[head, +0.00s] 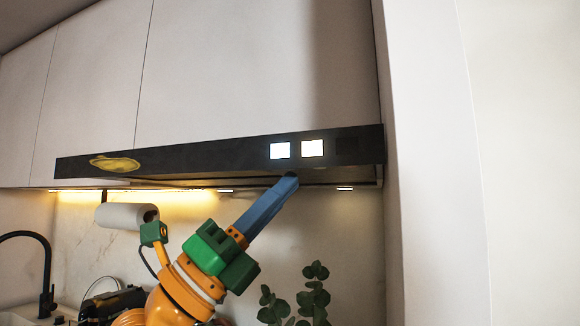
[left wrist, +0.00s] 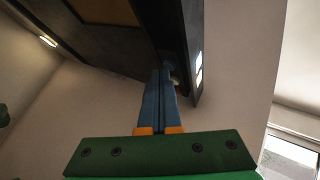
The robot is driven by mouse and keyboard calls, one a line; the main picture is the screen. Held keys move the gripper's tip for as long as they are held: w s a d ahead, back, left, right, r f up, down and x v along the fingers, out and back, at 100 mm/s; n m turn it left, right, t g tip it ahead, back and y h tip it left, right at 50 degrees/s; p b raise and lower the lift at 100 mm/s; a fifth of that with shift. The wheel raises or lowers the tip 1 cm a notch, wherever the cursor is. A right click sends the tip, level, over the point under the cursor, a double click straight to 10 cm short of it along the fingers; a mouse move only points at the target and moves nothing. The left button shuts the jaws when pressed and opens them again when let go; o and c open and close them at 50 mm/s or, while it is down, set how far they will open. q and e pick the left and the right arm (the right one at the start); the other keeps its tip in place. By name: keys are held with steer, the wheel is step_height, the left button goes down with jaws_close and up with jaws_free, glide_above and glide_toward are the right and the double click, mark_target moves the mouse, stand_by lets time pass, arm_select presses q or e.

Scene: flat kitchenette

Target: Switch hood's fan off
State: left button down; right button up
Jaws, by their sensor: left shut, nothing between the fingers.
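The dark range hood (head: 215,155) runs under the white upper cabinets in the head view. Its front face carries two lit square buttons: a bluish-white one (head: 280,150) and a warm-white one (head: 312,148). A dark square (head: 347,145) sits to their right. My left gripper (head: 290,181) is shut and empty, its blue fingers pointing up at the hood's lower front edge, just below the bluish button. In the left wrist view the fingers (left wrist: 161,75) reach toward the hood's underside beside the front panel (left wrist: 190,45). Contact cannot be told. My right gripper is not in view.
A paper towel roll (head: 122,216) hangs under the hood at left. A leafy plant (head: 300,298) stands below right. A black faucet (head: 45,270) is at far left. A white wall edge (head: 420,160) borders the hood's right end.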

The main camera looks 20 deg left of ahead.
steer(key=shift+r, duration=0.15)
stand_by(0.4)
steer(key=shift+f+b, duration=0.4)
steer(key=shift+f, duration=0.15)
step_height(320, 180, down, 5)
steer(key=b, duration=0.5)
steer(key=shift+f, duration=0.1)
